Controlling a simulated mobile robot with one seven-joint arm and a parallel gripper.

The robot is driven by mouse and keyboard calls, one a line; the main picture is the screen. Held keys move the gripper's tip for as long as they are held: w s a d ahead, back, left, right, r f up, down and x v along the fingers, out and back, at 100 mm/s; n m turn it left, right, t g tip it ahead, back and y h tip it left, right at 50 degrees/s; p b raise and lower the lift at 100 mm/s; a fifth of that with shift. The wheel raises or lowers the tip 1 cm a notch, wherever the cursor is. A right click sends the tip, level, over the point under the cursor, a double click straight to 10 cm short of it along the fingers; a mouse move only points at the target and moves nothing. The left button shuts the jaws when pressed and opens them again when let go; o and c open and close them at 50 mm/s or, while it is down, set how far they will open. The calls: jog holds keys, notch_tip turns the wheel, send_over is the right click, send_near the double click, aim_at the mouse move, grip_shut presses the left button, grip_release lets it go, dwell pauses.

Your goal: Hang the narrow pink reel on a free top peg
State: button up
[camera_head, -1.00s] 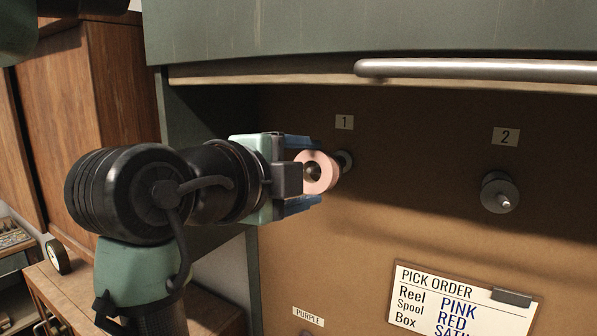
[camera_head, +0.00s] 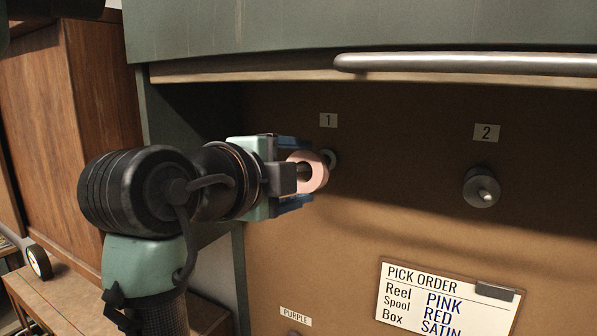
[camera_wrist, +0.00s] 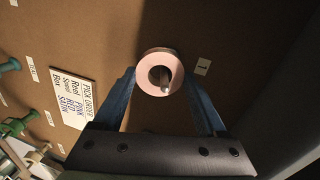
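The narrow pink reel (camera_head: 318,178) is at the end of my gripper (camera_head: 301,174), in front of the peg under label 1. My gripper's blue fingers lie above and below the reel in the head view and close on both sides of it in the wrist view (camera_wrist: 160,72). They appear shut on it. The round base of peg 1 (camera_head: 331,158) shows just behind the reel. In the wrist view, a pale peg end shows within the reel's hole; I cannot tell how far the peg passes through. Peg 2 (camera_head: 482,187) is bare at the right.
A grey rail (camera_head: 460,64) runs above the pegs, under the green cabinet front. The pick order card (camera_head: 448,298) is on the board below. The board between the pegs is clear. The cabinet's side wall stands close on the left.

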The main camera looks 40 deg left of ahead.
jog(key=o, duration=0.4)
jog(key=shift+c, duration=0.2)
jog(key=shift+s, duration=0.1)
jog(key=v, duration=1.2)
jog(key=shift+s, duration=0.35)
jog(key=shift+r, duration=0.15)
